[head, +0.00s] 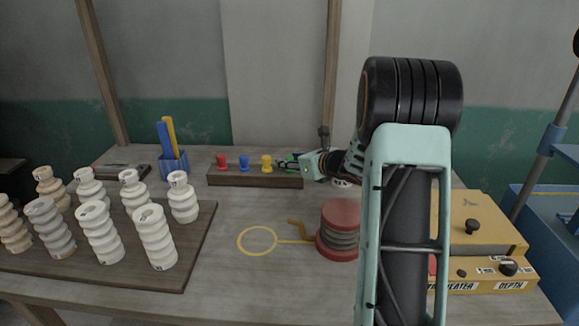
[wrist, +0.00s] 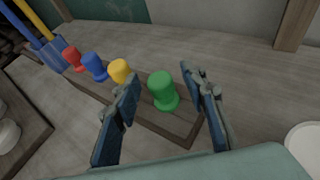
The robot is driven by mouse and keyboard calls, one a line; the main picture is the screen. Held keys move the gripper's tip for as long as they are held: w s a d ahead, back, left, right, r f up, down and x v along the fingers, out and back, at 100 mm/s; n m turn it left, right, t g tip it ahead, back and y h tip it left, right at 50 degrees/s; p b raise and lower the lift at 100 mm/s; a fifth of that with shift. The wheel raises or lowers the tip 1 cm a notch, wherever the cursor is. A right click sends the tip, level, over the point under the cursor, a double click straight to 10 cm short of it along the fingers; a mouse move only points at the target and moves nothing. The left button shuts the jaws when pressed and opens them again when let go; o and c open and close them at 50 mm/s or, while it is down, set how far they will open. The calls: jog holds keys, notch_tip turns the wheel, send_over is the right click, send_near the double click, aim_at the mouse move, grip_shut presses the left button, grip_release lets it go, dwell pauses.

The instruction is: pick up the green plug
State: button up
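The green plug (wrist: 162,91) stands upright at the right end of a dark wooden block in the wrist view. In the head view only a sliver of it shows behind my gripper (head: 290,163). My gripper also shows in the wrist view (wrist: 160,87), with its two blue-grey fingers apart on either side of the plug. I see space between the plug and the right finger; the left finger is close, and I cannot tell whether it touches.
The wooden block (head: 255,179) also holds a red plug (head: 221,160), a blue plug (head: 244,162) and a yellow plug (head: 266,163). A blue cup with tools (head: 173,164) stands left. Several ribbed white pieces stand on a board (head: 203,232). A red-ended spool (head: 339,212) is nearer.

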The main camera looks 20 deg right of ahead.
jog(key=shift+w+f, duration=0.1)
jog(key=shift+w, duration=0.25)
jog(key=shift+c, duration=0.3)
grip_shut()
